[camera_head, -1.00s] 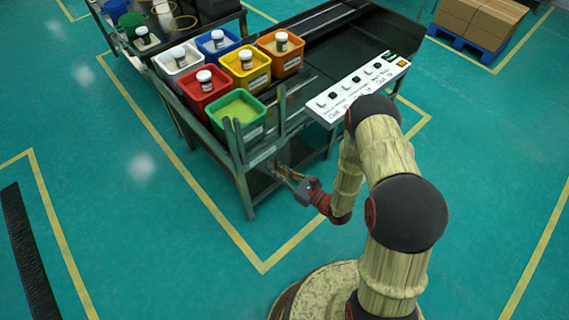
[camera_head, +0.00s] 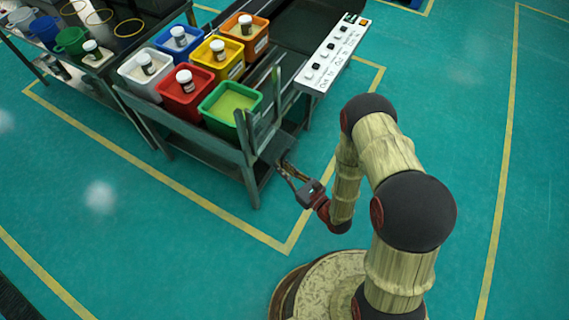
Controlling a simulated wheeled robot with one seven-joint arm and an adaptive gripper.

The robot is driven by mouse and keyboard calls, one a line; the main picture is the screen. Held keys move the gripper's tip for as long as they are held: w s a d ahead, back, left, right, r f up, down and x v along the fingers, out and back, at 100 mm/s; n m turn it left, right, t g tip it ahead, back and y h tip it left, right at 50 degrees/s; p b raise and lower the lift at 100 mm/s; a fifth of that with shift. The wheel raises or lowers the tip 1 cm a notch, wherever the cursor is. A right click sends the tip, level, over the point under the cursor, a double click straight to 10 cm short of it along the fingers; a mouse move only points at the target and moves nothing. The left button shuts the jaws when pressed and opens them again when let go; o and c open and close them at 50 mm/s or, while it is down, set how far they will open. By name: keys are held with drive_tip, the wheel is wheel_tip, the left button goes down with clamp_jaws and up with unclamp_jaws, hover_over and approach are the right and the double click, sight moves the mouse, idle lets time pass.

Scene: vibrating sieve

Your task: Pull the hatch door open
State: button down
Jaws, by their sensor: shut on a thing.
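The hatch door is hard to make out. A dark grey panel (camera_head: 270,152) at the near end of the machine, low beside the corner post, may be it. My gripper (camera_head: 284,170) reaches in from the right to the edge of this panel. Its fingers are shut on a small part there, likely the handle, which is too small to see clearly. I cannot tell how far the door stands open.
A rack (camera_head: 185,137) beside the panel holds green (camera_head: 230,108), red (camera_head: 187,101), yellow, white, blue and orange bins, several with jars. A white control panel (camera_head: 333,55) with buttons stands above my gripper. The teal floor (camera_head: 120,235) in front is clear.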

drive_tip(key=shift+s+f, duration=0.2)
drive_tip(key=shift+s, duration=0.05)
drive_tip(key=c, duration=2.3)
unclamp_jaws()
drive_tip(key=shift+o, duration=0.3)
drive_tip(key=shift+r, duration=0.1)
drive_tip(key=shift+w, duration=0.1)
drive_tip(key=v, duration=0.7)
drive_tip(key=shift+s+d, duration=0.15)
drive_tip(key=shift+s, duration=0.05)
